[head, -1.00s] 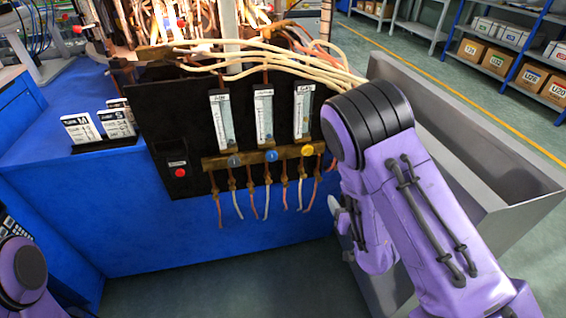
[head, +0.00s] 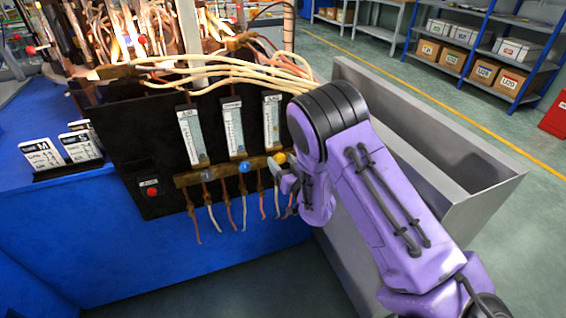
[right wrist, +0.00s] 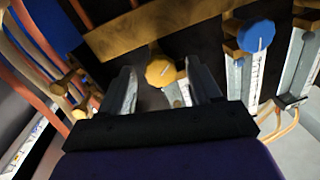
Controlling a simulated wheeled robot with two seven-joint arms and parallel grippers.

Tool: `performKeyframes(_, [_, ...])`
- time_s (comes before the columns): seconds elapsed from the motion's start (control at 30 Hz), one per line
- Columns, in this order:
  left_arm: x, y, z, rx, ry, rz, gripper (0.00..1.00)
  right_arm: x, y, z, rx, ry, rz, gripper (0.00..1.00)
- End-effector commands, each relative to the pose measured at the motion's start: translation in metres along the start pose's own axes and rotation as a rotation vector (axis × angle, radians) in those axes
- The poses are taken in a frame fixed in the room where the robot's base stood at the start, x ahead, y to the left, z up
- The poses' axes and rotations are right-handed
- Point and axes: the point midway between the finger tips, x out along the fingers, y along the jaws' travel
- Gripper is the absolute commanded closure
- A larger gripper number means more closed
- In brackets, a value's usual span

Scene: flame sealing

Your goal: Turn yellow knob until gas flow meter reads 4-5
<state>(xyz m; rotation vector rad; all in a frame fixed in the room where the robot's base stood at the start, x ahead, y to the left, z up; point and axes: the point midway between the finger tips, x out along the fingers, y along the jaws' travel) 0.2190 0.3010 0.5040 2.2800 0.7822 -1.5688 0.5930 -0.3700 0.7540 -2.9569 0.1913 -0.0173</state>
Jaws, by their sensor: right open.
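The yellow knob (head: 280,158) sits on the brass bar at the right end of the row, below the rightmost flow meter (head: 271,121). The scale reading on that meter is too small to make out. My right gripper (head: 284,176) is just in front of and below the yellow knob. In the right wrist view the yellow knob (right wrist: 160,72) lies between the two spread fingertips (right wrist: 160,85), toward their far ends. The gripper is open, and I cannot tell whether a finger touches the knob. My left gripper is out of view.
A blue knob (head: 244,167) and a grey knob (head: 206,175) share the brass bar (head: 225,171) to the left. Thin hoses hang below it. A red button (head: 151,192) is on the black panel. A grey metal bin (head: 440,180) stands right of my arm.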

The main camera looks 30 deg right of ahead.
Motion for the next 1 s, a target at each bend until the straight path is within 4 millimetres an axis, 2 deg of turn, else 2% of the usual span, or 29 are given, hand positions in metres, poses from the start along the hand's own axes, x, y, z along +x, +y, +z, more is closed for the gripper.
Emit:
performKeyframes(0.2, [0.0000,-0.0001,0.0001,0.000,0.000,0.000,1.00,0.0012,0.0001,0.0003,0.000,-0.001,0.000,0.37])
performKeyframes(0.23, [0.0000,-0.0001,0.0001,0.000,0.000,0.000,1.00,0.0011,0.0001,0.0003,0.000,-0.001,0.000,0.40])
performKeyframes(0.4, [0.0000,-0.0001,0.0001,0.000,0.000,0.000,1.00,0.0009,0.0000,0.0002,0.000,-0.001,0.000,0.93])
performKeyframes(0.53, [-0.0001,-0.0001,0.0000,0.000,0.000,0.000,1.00,0.0009,-0.0003,0.0002,-0.015,-0.002,0.000,0.93])
performKeyframes(0.7, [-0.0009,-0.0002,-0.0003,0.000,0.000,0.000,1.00,0.0007,-0.0009,-0.0002,-0.168,-0.019,0.001,0.93])
performKeyframes(0.93, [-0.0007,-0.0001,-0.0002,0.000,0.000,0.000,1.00,0.0006,-0.0001,-0.0001,-0.175,-0.020,0.003,0.93])
performKeyframes(0.97, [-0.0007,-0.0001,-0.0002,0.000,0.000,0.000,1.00,0.0006,-0.0001,0.0000,-0.175,-0.020,0.003,0.53])
performKeyframes(1.0, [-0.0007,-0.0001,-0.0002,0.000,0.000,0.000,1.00,0.0006,-0.0001,-0.0001,-0.175,-0.019,0.003,0.40])
